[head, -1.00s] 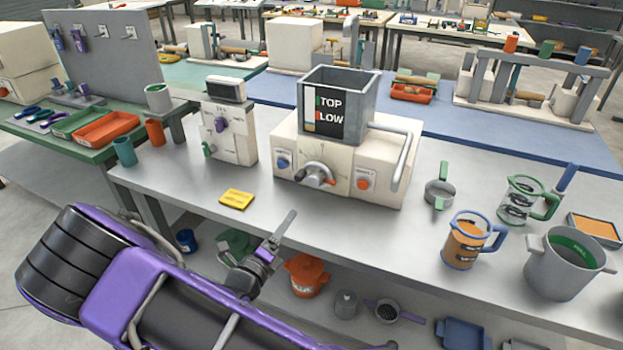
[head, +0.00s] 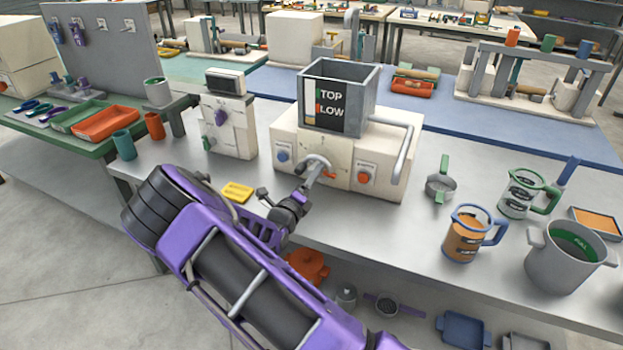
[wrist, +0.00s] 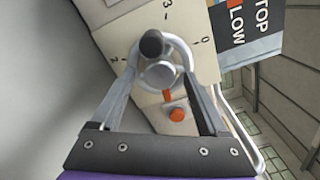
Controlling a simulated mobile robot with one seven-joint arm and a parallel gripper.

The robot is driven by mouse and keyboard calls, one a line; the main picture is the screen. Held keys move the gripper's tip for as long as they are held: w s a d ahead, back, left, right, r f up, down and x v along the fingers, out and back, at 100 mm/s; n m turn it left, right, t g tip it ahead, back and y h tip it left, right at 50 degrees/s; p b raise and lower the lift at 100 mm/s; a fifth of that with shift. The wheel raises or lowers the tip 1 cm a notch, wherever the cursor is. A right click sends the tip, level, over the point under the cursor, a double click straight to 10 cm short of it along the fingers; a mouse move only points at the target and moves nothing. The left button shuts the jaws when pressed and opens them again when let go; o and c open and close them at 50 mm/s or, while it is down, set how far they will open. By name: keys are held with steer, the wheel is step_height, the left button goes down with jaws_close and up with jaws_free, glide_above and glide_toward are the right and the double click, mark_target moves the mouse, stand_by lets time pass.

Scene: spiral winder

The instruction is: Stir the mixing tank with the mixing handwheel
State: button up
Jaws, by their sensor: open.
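The mixing handwheel (wrist: 178,50) is a pale ring with a round hub and a dark knob (wrist: 151,43) near the top of the wrist view. It is mounted on the front of the cream machine (head: 386,172), below the grey mixing tank (head: 366,97) marked TOP and LOW. My gripper (wrist: 159,78) is open, with its fingers on either side of the wheel's lower part. I cannot tell whether they touch it. In the head view my gripper (head: 316,168) reaches the wheel and covers part of it. The tank's contents are not visible.
A blue knob (head: 283,156) is left of the wheel and an orange knob (head: 364,178) right of it. A grey pipe (head: 405,150) runs down the machine's right side. A yellow pad (head: 237,191) lies at front left. Jugs and a pot (head: 565,268) stand at right.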

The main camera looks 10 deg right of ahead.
steer(key=shift+w+d, duration=0.2)
steer(key=shift+w, duration=0.05)
jaws_close()
stand_by(0.3)
